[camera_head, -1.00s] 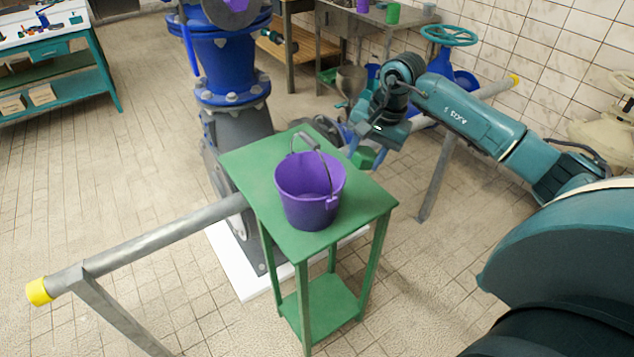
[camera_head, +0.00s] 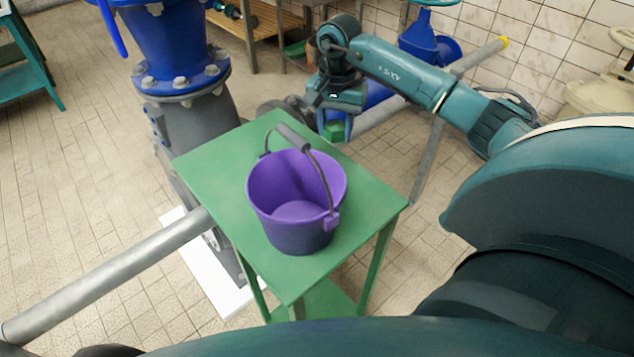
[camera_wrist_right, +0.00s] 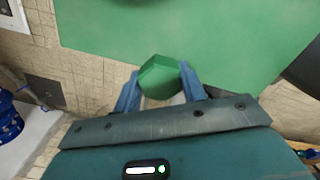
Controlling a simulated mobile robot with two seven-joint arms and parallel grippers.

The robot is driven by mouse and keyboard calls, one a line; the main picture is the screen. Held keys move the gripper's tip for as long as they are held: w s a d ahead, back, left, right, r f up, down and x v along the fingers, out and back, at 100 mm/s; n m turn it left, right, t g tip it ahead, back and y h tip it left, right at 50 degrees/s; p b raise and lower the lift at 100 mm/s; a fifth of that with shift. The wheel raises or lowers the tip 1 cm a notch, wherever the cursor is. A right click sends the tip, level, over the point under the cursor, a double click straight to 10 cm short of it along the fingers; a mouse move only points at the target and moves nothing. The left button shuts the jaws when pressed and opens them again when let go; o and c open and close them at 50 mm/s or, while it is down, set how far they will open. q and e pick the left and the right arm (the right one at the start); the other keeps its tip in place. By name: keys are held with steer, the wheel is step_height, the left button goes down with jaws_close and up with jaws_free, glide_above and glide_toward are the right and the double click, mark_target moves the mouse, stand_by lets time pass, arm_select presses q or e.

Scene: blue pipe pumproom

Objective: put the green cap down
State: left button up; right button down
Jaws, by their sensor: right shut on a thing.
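The green cap (camera_head: 334,131) is a faceted block, held between the blue fingers of my right gripper (camera_head: 337,122). In the right wrist view the cap (camera_wrist_right: 158,78) sits between the fingertips, overlapping the edge of the green tabletop (camera_wrist_right: 225,35). In the head view the gripper and cap are at the far edge of the green table (camera_head: 215,165), behind the bucket. I cannot tell whether the cap touches the table. A purple bucket (camera_head: 300,225) stands upright on the table, its handle raised. My left gripper is not in view.
A large blue valve body (camera_head: 175,50) on a grey pipe stands behind the table to the left. A grey rail (camera_head: 110,275) runs at lower left. The tabletop has bare room around the bucket. A tiled wall (camera_head: 560,60) is at the back right.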

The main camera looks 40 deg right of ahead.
mark_target(335, 126)
step_height(335, 126, down, 8)
steer(key=shift+f, duration=0.25)
steer(key=c, duration=0.8)
jaws_free()
steer(key=shift+p, duration=0.3)
step_height(335, 126, up, 12)
steer(key=shift+r+b, duration=0.1)
steer(key=shift+b, duration=0.35)
